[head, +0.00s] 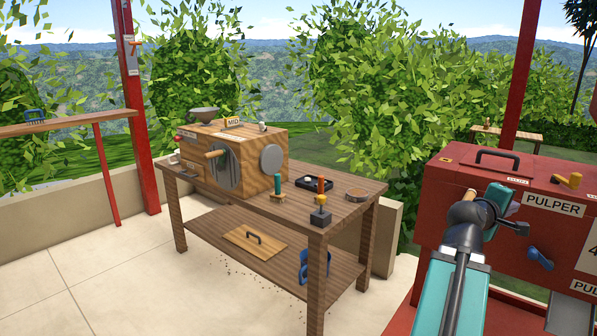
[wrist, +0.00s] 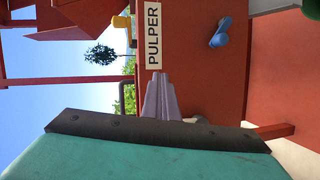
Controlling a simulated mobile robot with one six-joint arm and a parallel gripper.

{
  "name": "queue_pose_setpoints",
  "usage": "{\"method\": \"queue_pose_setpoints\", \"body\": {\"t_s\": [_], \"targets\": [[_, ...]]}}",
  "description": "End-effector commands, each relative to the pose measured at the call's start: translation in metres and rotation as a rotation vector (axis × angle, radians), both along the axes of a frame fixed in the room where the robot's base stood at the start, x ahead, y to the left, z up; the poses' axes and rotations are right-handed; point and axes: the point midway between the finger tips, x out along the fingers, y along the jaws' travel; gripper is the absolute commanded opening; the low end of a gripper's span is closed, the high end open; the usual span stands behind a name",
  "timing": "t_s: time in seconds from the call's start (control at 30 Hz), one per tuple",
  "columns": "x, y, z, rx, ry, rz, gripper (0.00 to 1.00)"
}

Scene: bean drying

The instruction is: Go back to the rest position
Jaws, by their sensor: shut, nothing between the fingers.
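My gripper (wrist: 158,88) shows in the wrist view as pale grey fingers held together, with nothing between them. The teal and black body below them is mine. Behind the fingers is the red pulper (wrist: 190,60), with its white PULPER label and a blue knob (wrist: 221,33). In the head view my teal arm reaches up from the lower right. Its end is folded in front of the red pulper (head: 450,190) and hides part of its front. I cannot tell from these views how wide the gap between my gripper and the pulper is.
A wooden table (head: 345,205) stands in the middle, bearing a wooden machine (head: 257,150), a black tray (head: 314,183) and small colored-handled tools. Its lower shelf holds a board (head: 255,243) and a blue object (head: 314,266). Open tiled floor (head: 100,275) lies to the left.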

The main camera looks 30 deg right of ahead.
Motion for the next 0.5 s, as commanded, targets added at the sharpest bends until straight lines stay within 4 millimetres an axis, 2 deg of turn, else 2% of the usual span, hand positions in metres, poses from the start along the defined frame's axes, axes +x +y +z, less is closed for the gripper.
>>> {"method": "queue_pose_setpoints", "body": {"t_s": [0.03, 0.1, 0.27, 0.5], "targets": [[0.018, 0.002, -0.012, 0.035, -0.012, 0.021, 0.0], [0.039, 0.006, -0.032, 0.078, -0.03, 0.043, 0.0], [0.086, 0.021, -0.078, 0.18, -0.067, 0.089, 0.0], [0.15, 0.057, -0.146, 0.337, -0.107, 0.144, 0.0]]}}
